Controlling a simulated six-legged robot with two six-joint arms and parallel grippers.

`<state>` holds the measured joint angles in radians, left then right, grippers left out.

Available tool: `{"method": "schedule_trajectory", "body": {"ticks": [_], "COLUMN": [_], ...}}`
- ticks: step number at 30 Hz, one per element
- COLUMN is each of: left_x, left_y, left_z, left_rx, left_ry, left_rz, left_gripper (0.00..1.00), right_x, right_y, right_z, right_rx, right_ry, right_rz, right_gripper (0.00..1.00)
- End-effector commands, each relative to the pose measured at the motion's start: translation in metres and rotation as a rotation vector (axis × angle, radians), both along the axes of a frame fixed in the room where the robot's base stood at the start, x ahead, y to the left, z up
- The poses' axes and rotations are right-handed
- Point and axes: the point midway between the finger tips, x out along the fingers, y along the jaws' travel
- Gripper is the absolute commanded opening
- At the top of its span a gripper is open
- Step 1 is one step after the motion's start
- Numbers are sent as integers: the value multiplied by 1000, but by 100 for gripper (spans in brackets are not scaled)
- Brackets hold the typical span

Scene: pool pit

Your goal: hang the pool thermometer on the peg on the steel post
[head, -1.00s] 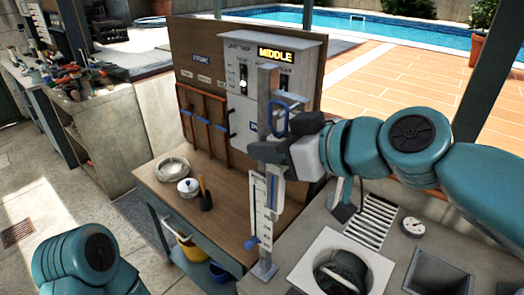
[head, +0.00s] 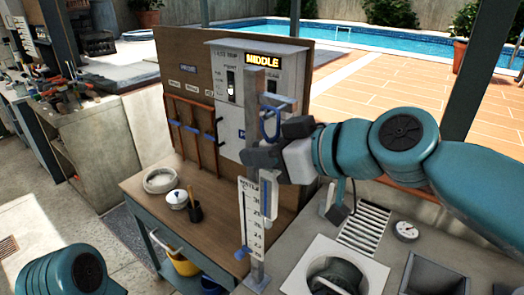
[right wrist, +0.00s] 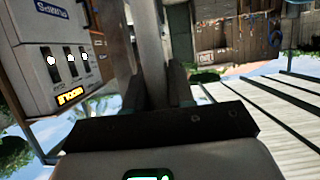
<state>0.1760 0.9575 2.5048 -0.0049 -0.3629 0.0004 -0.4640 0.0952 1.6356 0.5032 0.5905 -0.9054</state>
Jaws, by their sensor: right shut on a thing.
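The steel post (head: 256,104) stands upright on the counter. The peg (head: 277,100) sticks out to the right near its top. The pool thermometer has a white numbered scale (head: 253,222) that hangs upright in front of the lower post, with a blue loop (head: 270,124) at the top. The loop is just below the peg; I cannot tell whether it is around it. My right gripper (head: 280,142) is shut on the thermometer between loop and scale, and its fingers hide that part. In the right wrist view, the gripper (right wrist: 153,88) has a grey bar between its fingers. My left gripper is out of view.
A wooden board with a pump control box (head: 228,63) stands close behind the post. A wooden table (head: 143,198) holds a white ring, a small pot and a dark cup. A drain grille (head: 366,228), a round gauge (head: 405,231) and a square skimmer opening (head: 300,275) lie at right.

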Motion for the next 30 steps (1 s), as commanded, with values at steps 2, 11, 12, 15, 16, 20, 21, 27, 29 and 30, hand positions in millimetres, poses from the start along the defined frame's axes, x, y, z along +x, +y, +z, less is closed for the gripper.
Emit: {"method": "schedule_trajectory", "body": {"ticks": [2,11,12,15,16,20,21,27,29,30], "left_x": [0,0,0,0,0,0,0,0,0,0], "left_y": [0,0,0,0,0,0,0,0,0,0], "left_z": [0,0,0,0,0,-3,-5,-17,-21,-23], "left_rx": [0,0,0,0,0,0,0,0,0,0], "left_ry": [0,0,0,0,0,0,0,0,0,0], "left_rz": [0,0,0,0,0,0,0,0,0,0], "left_gripper": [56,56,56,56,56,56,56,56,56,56], "right_x": [0,0,0,0,0,-4,-7,-32,-41,-47], "right_y": [0,0,0,0,0,-6,-10,-45,-58,-66], "right_z": [0,0,0,0,0,2,4,21,27,31], "right_rx": [0,0,0,0,0,1,2,3,3,2], "right_ry": [0,0,0,0,0,-2,-3,-6,-6,-6], "right_rz": [0,0,0,0,0,-1,-1,-4,-4,-5], "right_gripper": [29,53,53,53,53,53,53,53,53,53]}}
